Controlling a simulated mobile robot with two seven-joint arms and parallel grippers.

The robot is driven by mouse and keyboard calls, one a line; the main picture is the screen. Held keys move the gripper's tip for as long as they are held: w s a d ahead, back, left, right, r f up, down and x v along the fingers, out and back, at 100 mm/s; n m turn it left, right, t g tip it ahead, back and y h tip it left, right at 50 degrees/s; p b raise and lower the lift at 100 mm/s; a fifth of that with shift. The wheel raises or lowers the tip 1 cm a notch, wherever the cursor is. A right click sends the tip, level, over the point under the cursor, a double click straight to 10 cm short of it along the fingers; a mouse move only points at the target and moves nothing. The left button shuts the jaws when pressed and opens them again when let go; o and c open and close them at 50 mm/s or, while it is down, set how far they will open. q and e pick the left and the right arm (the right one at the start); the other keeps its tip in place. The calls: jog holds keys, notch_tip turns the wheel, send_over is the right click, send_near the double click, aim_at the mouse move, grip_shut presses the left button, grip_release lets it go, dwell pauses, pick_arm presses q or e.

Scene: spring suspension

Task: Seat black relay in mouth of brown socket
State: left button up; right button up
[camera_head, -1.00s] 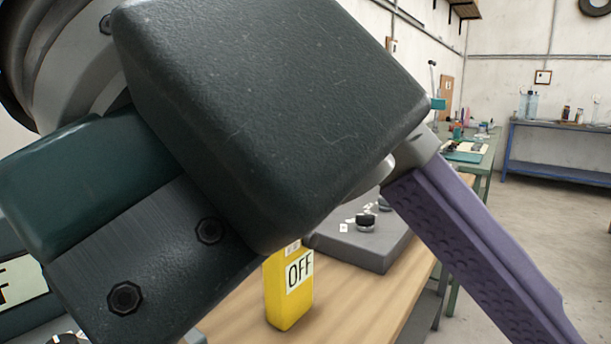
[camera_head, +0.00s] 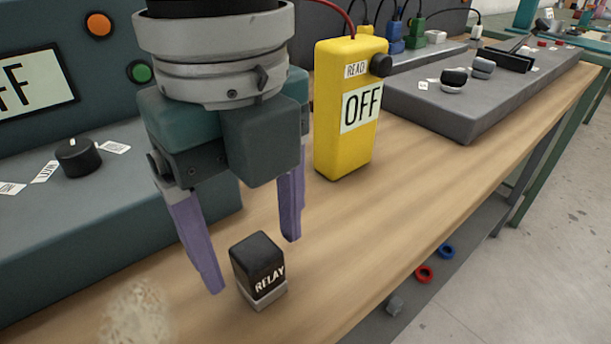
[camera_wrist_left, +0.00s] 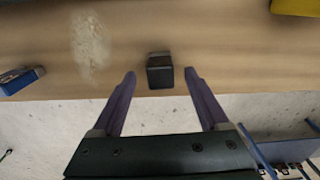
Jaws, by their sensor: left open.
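The black relay (camera_head: 258,268) stands upright on the wooden bench, with a "RELAY" label and a light grey base. My left gripper (camera_head: 253,264) points down and is open, its two purple fingers spread either side of the relay's position. In the left wrist view, the relay (camera_wrist_left: 160,72) shows centred between the fingertips and slightly beyond them, with gaps on both sides. I cannot tell the exact height of the tips over the bench. I do not see the brown socket in either current view. My right gripper is not in view.
A yellow "OFF" tester (camera_head: 345,115) stands behind the gripper. A dark teal console (camera_head: 100,240) with a knob is at left. A grey panel (camera_head: 450,105) lies at back right. A pale worn patch (camera_head: 137,312) marks the bench. Bench right of the relay is clear.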

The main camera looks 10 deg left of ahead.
pick_arm(q)
jog(key=shift+f, duration=0.85)
jog(key=shift+c, duration=0.4)
jog(key=shift+d, duration=0.1)
grip_shut()
